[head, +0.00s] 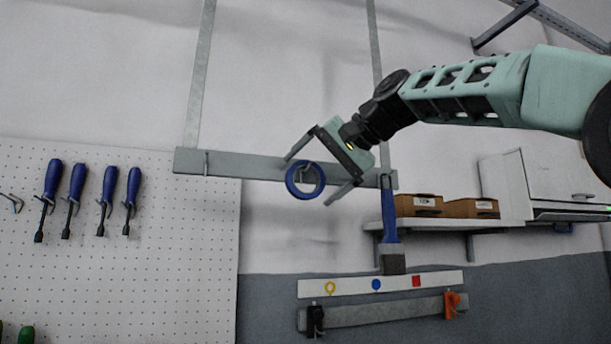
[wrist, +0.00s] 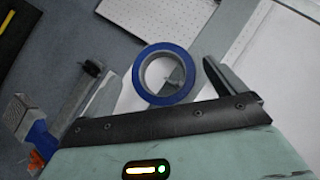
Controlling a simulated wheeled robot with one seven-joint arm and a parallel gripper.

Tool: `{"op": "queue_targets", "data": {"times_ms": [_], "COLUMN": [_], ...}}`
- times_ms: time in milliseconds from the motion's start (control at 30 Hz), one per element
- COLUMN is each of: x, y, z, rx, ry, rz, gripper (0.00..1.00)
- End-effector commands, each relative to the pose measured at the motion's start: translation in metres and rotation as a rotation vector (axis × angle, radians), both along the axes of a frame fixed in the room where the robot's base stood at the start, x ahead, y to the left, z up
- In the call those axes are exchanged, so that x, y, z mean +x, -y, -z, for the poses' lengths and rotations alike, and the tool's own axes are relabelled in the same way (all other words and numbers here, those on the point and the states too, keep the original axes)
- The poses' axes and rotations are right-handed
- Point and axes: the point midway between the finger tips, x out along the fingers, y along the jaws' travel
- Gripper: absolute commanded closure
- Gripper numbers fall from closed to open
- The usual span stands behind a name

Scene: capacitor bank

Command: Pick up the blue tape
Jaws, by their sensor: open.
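The blue tape (head: 305,180) is a ring hanging on a hook of the grey rail (head: 240,164) on the wall. In the wrist view the blue tape (wrist: 163,74) lies between the two fingers, nearer the right one, with a grey hook showing through its hole. My gripper (head: 310,174) is open, its fingers spread on either side of the tape. My gripper also shows open in the wrist view (wrist: 155,75). I cannot tell whether a finger touches the tape.
A blue-handled brush (head: 390,225) hangs right of the tape. Several blue screwdrivers (head: 78,190) hang on the pegboard (head: 180,240) at left. A shelf with cardboard boxes (head: 445,206) is at right. Below, a strip (head: 350,286) with coloured marks sits above a rail with clamps (head: 385,311).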

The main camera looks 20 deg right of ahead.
Motion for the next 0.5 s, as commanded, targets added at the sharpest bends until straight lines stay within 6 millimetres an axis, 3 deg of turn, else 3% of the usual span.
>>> {"op": "queue_targets", "data": {"times_ms": [200, 500], "x": [0.02, 0.023], "y": [-0.016, -0.018], "z": [0.011, 0.015], "rx": [0.001, 0.001], "ry": [-0.003, 0.001], "rz": [-0.002, -0.001], "gripper": [0.04, 0.07]}}
